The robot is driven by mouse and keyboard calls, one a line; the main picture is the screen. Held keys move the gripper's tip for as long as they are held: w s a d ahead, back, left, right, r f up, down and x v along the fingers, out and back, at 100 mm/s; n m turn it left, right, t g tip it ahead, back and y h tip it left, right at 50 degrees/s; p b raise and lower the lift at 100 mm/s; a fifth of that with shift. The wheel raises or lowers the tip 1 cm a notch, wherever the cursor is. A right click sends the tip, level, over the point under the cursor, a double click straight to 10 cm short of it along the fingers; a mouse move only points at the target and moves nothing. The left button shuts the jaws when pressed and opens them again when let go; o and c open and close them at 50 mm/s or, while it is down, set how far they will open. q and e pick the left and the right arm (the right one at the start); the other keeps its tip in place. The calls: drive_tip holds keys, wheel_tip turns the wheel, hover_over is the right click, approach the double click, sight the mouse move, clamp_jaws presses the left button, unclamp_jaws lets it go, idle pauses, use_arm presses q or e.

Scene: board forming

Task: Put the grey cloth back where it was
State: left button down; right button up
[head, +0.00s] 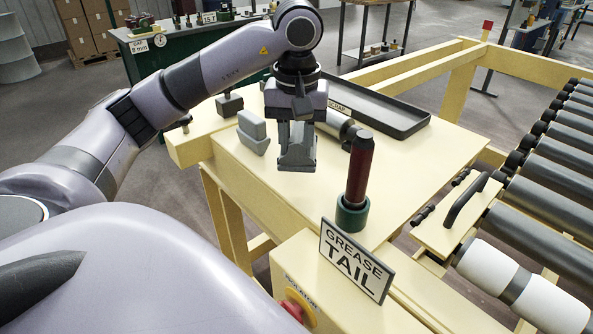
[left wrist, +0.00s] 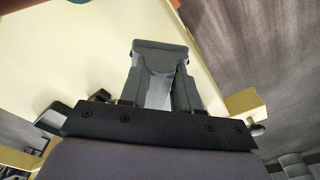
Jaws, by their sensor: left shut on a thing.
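My left gripper (head: 297,158) hangs pointing down over the cream table, left of the red-handled tool. It is shut on a grey thing, which I take for the grey cloth; it shows at the fingertips in the left wrist view (left wrist: 160,48). The fingers hide part of it, and I cannot tell whether it touches the table. My right gripper is not in view.
A grey wedge-shaped block (head: 253,132) stands left of the gripper on the table (head: 400,178). A red-handled tool (head: 359,172) stands in a green cup (head: 351,215). Behind are a grey cylinder (head: 337,122) and a black tray (head: 385,112). A "GREASE TAIL" sign (head: 355,260) stands in front.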

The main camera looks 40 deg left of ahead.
use_arm(q)
drive_tip(key=shift+f, duration=2.85)
drive_tip(key=shift+f+b, duration=0.2)
drive_tip(key=shift+b, duration=0.15)
drive_tip(key=c, duration=0.8)
unclamp_jaws()
drive_tip(key=shift+r, duration=0.1)
drive_tip(key=shift+r+p, duration=0.25)
drive_tip(key=shift+p, duration=0.05)
drive_tip(key=r+p, duration=0.1)
drive_tip(key=r, duration=0.3)
drive_tip(key=r+p, duration=0.1)
drive_tip(key=r, duration=0.2)
drive_tip(key=r+p, duration=0.1)
drive_tip(key=r, duration=0.3)
drive_tip(key=shift+s+d+r, duration=0.25)
drive_tip(key=shift+d+r, duration=0.05)
drive_tip(key=shift+r, duration=0.05)
